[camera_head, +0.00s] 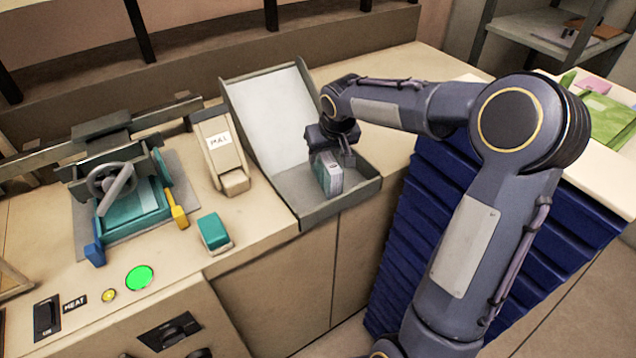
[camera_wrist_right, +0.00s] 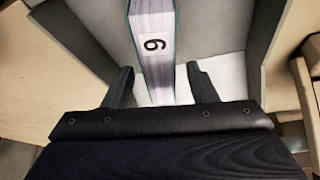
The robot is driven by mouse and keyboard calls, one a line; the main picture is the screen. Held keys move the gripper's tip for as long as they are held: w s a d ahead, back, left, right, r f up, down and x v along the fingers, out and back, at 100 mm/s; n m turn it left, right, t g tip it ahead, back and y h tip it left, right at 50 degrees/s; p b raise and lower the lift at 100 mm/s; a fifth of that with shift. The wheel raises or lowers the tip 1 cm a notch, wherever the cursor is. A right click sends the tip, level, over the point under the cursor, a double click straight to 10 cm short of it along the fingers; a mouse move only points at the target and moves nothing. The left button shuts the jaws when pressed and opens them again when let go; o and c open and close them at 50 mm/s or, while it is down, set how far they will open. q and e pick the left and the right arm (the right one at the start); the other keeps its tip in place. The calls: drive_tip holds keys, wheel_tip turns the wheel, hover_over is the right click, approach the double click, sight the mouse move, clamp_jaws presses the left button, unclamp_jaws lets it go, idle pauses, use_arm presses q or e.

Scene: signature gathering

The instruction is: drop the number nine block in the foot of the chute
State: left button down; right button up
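The block (camera_head: 329,180) is a book-like slab with teal edges and pale sides. It stands upright in the foot of the grey chute (camera_head: 352,198), which has a white sloping back panel. In the right wrist view the block (camera_wrist_right: 154,45) bears a figure that reads like a 6, or a 9 seen upside down. My right gripper (camera_head: 335,148) is over the block. In the right wrist view its fingers (camera_wrist_right: 163,86) are spread on either side of the block, with a gap visible at the right finger. My left gripper is out of view.
A small teal and white block (camera_head: 214,232) lies on the counter left of the chute. A beige dispenser (camera_head: 221,155) and a teal press with a wheel (camera_head: 126,200) stand farther left. Blue stacked trays (camera_head: 435,220) are at the right, beneath my right arm.

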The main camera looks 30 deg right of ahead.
drive_tip(key=b+v, duration=0.1)
drive_tip(key=v, duration=0.6)
drive_tip(key=shift+r, duration=0.1)
drive_tip(key=shift+s+r, duration=0.15)
drive_tip(key=shift+r, duration=0.2)
drive_tip(key=shift+s+a, duration=0.1)
drive_tip(key=shift+s, duration=0.05)
drive_tip(key=s+a+f+y, duration=0.1)
drive_tip(key=s+a+f, duration=0.1)
drive_tip(key=s, duration=0.6)
drive_tip(key=s+a+f+y, duration=0.2)
drive_tip(key=s+a, duration=0.3)
drive_tip(key=s, duration=0.4)
drive_tip(key=s+a+f+t+y, duration=0.1)
drive_tip(key=s+a, duration=0.3)
drive_tip(key=s, duration=0.4)
drive_tip(key=shift+s+f, duration=0.35)
drive_tip(key=shift+f, duration=0.25)
